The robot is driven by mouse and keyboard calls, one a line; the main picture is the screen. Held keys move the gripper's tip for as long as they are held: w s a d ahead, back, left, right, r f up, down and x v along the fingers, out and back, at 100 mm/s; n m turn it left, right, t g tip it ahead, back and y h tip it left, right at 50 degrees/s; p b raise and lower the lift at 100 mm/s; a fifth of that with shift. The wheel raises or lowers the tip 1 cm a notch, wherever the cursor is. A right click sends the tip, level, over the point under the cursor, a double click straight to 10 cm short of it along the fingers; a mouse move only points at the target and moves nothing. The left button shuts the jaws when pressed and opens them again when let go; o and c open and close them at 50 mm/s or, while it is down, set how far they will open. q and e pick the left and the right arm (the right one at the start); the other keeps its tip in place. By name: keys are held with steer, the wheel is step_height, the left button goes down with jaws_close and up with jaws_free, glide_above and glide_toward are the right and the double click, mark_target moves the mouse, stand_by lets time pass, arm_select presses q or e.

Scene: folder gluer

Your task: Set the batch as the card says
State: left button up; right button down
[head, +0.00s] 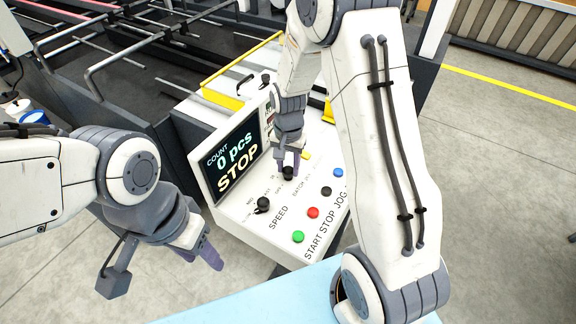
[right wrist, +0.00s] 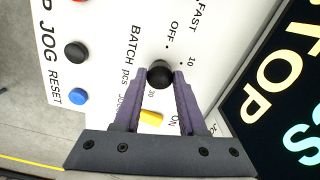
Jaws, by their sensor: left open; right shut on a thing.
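The white control panel (head: 325,190) carries a black batch knob (right wrist: 160,74), labelled BATCH pcs with marks including OFF, 10 and 30. My right gripper (right wrist: 160,82) is shut on this knob, one purple finger on each side. In the head view my right gripper (head: 290,160) reaches down onto the panel, and the knob's dark top shows between the fingers. Where the knob points is hard to make out. The display (head: 237,155) reads COUNT 0 pcs STOP. My left gripper (head: 212,256) is open and empty, left of the panel over the floor. I see no card.
A black speed knob (head: 263,204) sits left of the batch knob. Green (head: 298,236), red (head: 313,212), black (head: 326,191) and blue (head: 338,172) buttons line the panel's right side. A yellow switch (right wrist: 151,118) is close to my right fingers. A light blue surface (head: 250,302) lies in front.

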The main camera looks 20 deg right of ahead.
mark_target(288, 170)
steer(key=m, duration=0.5)
steer(key=shift+w+m, duration=0.1)
steer(key=shift+m, duration=0.2)
steer(key=m, duration=0.5)
steer(key=shift+r+m, duration=0.1)
steer(key=shift+m, duration=0.2)
steer(key=shift+c, duration=2.3)
jaws_free()
step_height(288, 170, up, 10)
steer(key=b, duration=0.2)
steer(key=shift+r, duration=0.2)
steer(key=shift+a, duration=0.1)
